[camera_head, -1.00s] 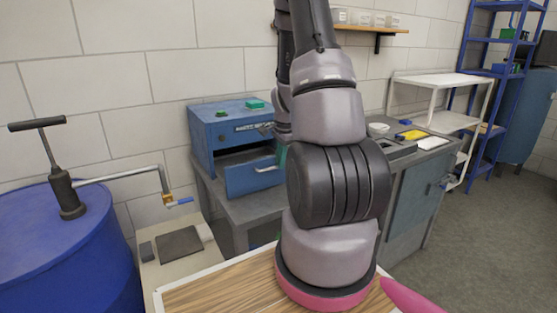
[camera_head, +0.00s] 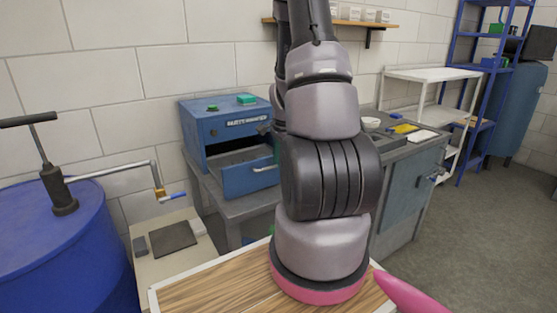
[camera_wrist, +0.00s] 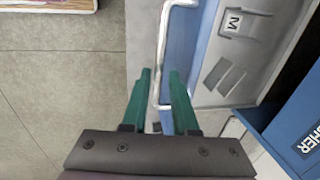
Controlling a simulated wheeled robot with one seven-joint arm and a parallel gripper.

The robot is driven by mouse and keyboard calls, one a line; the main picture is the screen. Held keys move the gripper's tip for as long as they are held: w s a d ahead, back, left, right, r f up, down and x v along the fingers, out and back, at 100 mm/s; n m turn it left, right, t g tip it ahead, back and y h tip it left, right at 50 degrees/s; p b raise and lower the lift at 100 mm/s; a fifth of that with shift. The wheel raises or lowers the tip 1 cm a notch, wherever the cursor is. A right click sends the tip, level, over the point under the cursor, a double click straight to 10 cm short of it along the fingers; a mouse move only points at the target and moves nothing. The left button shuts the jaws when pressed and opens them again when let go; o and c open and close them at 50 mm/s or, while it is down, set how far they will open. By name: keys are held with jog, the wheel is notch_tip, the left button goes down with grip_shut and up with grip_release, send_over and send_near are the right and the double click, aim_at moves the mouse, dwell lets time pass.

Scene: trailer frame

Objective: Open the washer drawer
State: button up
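The blue washer cabinet (camera_head: 228,124) stands on a grey bench against the wall. Its drawer (camera_head: 250,179) is pulled partly out, and its inside shows. In the wrist view the drawer's metal handle (camera_wrist: 161,60) runs down between the two green fingers of my gripper (camera_wrist: 161,88). The fingers are apart, one on each side of the handle's end, with gaps visible; I cannot tell if they touch it. Inside the drawer, a tag marked M (camera_wrist: 233,22) and a dark grey piece (camera_wrist: 218,74) show.
A blue barrel with a hand pump (camera_head: 60,245) stands at left. A small table with a dark pad (camera_head: 173,238) and a wooden-topped surface (camera_head: 215,290) lie in front. A grey workbench cabinet (camera_head: 405,195) is right of my arm. Floor is clear at far right.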

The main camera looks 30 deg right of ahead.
notch_tip(320, 180, up, 11)
jog(key=s, duration=0.2)
jog(key=shift+f, duration=0.2)
dwell(0.6)
jog(key=s+a+r+n+t+y, duration=0.1)
jog(key=s+a+r+n+t, duration=0.1)
jog(key=s+a+r+n, duration=0.5)
jog(key=s+a+r+n+t+y, duration=0.1)
jog(key=s+a+r+n+t, duration=0.2)
jog(key=s+a+r+n, duration=0.4)
jog(key=a+r, duration=0.7)
jog(key=r, duration=0.1)
jog(key=shift+s+r, duration=0.2)
dwell(0.9)
